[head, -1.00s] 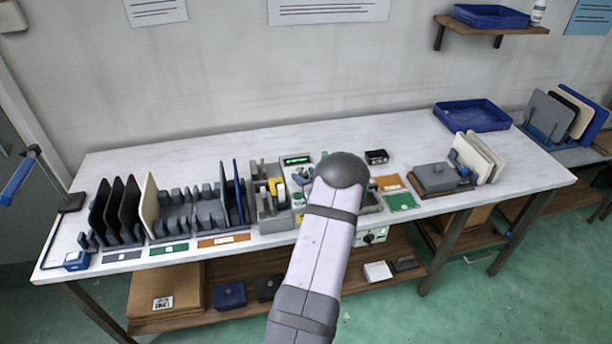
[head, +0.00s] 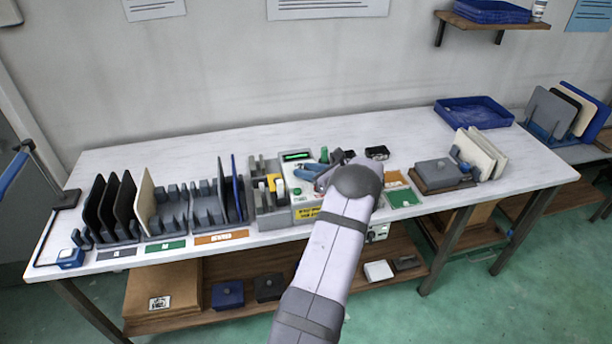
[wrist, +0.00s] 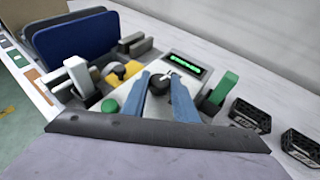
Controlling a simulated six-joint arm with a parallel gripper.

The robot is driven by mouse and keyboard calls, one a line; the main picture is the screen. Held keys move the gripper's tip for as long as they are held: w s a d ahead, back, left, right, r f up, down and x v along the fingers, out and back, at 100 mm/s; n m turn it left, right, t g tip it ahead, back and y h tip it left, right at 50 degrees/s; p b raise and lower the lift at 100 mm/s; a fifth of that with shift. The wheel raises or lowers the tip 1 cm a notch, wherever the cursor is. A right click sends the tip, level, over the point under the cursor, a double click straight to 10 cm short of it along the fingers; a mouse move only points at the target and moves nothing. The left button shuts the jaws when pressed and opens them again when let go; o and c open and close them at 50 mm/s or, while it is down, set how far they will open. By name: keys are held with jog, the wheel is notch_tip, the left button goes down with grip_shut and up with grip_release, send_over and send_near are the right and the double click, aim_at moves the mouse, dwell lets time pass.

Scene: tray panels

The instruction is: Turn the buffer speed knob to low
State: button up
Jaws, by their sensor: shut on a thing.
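The buffer unit is a pale control box (head: 304,214) on the bench, with a lit green display (head: 297,156) at its back. The display also shows in the wrist view (wrist: 185,65). The dark speed knob (wrist: 159,84) with a white mark sits on the panel in front of the display. My gripper (wrist: 161,77) has its two blue fingers on either side of the knob, shut on it. In the head view my gripper (head: 314,168) is over the panel and the knob is hidden. Speed labels cannot be read.
A green button (wrist: 109,105) is left of the fingers in the wrist view, and a green upright part (wrist: 222,88) is to the right. A rack with blue and white panels (head: 190,205) stands left of the box. Small black blocks (wrist: 250,115) lie to the right.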

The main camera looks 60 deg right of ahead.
jog(key=shift+d+f+n+y+b, duration=0.2)
jog(key=shift+n+y+b, duration=0.85)
jog(key=shift+b, duration=0.55)
jog(key=shift+r+n+t+y+b, duration=0.25)
jog(key=shift+n+t+y+b, duration=0.1)
jog(key=shift+y+b, duration=0.25)
jog(key=o, duration=1.1)
jog(key=shift+c, duration=0.2)
jog(key=shift+s, duration=0.1)
jog(key=b+v, duration=0.2)
jog(key=v, duration=0.5)
jog(key=shift+r, duration=0.1)
